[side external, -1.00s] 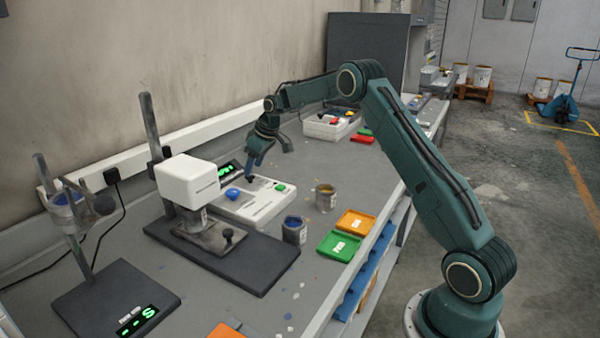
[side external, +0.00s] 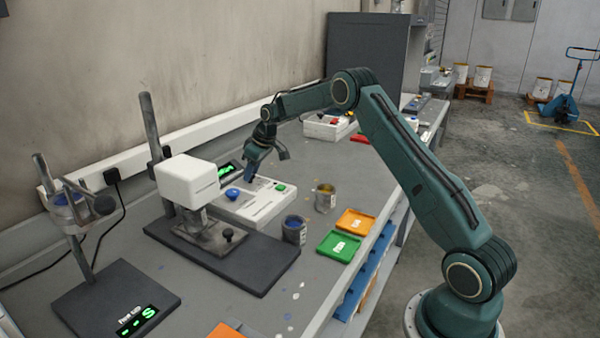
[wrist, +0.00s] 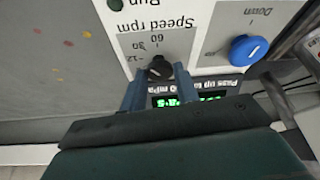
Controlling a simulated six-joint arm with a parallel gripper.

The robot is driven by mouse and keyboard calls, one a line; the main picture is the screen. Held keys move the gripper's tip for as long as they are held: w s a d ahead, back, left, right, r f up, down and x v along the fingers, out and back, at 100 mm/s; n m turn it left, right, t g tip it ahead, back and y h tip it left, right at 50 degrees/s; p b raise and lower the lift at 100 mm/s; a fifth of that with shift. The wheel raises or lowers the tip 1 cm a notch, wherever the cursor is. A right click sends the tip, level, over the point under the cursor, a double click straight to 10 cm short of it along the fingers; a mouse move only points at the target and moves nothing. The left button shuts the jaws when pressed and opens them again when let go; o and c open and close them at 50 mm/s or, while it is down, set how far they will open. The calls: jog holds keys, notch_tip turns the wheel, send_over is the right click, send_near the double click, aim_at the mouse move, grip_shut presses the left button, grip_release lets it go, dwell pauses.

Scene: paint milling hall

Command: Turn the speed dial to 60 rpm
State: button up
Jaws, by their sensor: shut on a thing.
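The black speed dial (wrist: 160,68) sits on a white control panel (wrist: 205,45), which also shows in the side view (side external: 262,209). My gripper (wrist: 159,85) is shut on the dial, with one blue-grey finger on each side of it. In the wrist view the panel appears upside down, with "Speed rpm" and marks such as 60, 30 and 12 by the dial. I cannot make out clearly which mark the dial points to. In the side view my gripper (side external: 249,177) reaches down to the panel and hides the dial. A green display (wrist: 185,101) is partly covered by the gripper.
A blue knob (wrist: 248,50) marked "Down" is close to the dial. A green button (side external: 281,187) is on the panel's other side. A white mill head (side external: 188,180), a can of blue paint (side external: 294,230) and another can (side external: 325,198) stand nearby. Green (side external: 339,245) and orange (side external: 356,221) trays lie at right.

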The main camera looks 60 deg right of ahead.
jog(key=shift+a+m, duration=0.1)
jog(key=shift+m, duration=0.3)
jog(key=m, duration=0.1)
jog(key=m+h, duration=0.1)
jog(key=m, duration=0.1)
jog(key=shift+a+h, duration=0.2)
jog(key=shift+h, duration=0.1)
jog(key=shift+m+g+h, duration=0.4)
jog(key=shift+m+h, duration=0.3)
jog(key=shift+m, duration=1.4)
jog(key=o, duration=1)
jog(key=shift+c, duration=0.2)
jog(key=shift+a+r, duration=0.1)
jog(key=shift+r, duration=0.05)
jog(key=v, duration=1.3)
jog(key=shift+r, duration=0.2)
